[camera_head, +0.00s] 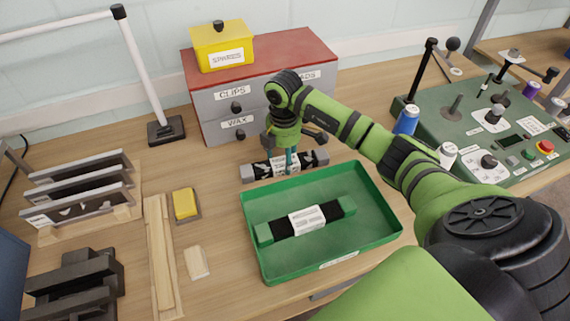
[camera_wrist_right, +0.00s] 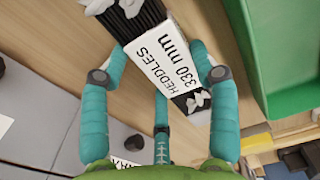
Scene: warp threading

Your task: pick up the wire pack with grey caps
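The wire pack with grey caps (camera_head: 275,168) lies on the wooden table between the drawer unit and the green tray. It has black wires, a white label and a grey cap at each end. My right gripper (camera_head: 290,155) points down over its middle and partly hides the label. In the right wrist view the pack's label (camera_wrist_right: 165,58) reads "HEDDLES 330 mm". The teal fingers of the right gripper (camera_wrist_right: 158,75) are spread to either side of it, with gaps showing, and a further finger stands near its edge. My left gripper is not in view.
A green tray (camera_head: 250,196) in front holds another wire pack with green caps (camera_head: 337,208). The grey drawer unit (camera_head: 212,104) with a yellow box (camera_head: 222,48) stands close behind. A yellow block (camera_head: 185,203) and wooden strips lie left; a green control panel (camera_head: 465,125) is right.

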